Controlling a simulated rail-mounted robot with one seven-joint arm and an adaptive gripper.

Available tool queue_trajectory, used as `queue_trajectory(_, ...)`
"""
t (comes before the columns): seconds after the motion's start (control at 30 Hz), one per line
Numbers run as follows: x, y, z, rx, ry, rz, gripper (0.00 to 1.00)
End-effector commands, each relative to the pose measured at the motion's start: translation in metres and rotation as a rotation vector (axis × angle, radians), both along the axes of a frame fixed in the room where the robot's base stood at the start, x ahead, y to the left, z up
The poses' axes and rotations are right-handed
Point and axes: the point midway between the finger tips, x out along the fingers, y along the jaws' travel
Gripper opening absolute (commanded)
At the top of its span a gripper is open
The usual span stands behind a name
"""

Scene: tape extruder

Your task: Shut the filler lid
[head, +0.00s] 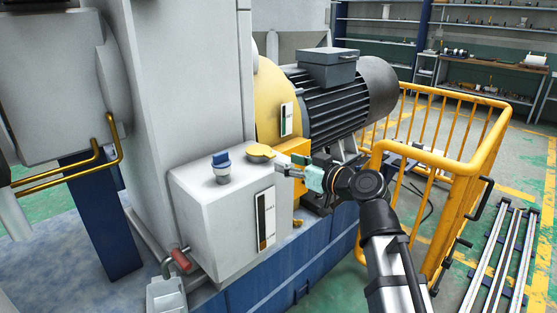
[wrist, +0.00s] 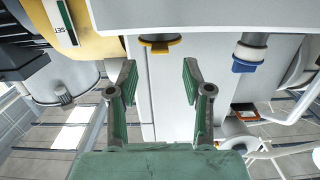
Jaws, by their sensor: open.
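A low yellow lid (head: 262,153) sits on top of the white box-shaped tank (head: 215,205), near its right end. A blue cap (head: 221,160) on a pale neck stands to its left. The frames do not label which is the filler lid, and I cannot tell how far the yellow lid is open. My gripper (head: 284,171) is just right of the yellow lid, close to the tank's edge, open and empty. In the wrist view, which is upside down, the yellow lid (wrist: 160,46) appears beyond the open fingers (wrist: 158,72), with the blue cap (wrist: 247,60) to the right.
A yellow housing (head: 270,100) and a dark finned motor (head: 335,98) stand behind the tank. A yellow guard rail (head: 470,160) stands right of my arm. A tall white machine body (head: 180,90) rises at left. A red-handled valve (head: 180,260) is low in front.

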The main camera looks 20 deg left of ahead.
Motion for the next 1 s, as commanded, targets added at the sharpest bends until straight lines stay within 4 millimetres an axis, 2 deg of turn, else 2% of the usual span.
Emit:
queue_trajectory(0.03, -0.005, -0.012, 0.0, 0.0, -0.002, -0.004, 0.5)
queue_trajectory(0.1, -0.01, -0.023, 0.001, 0.0, -0.001, -0.003, 0.5)
queue_trajectory(0.33, -0.019, -0.048, 0.004, 0.0, 0.0, -0.001, 0.5)
queue_trajectory(1.0, -0.022, -0.052, 0.004, 0.008, 0.033, 0.003, 0.5)
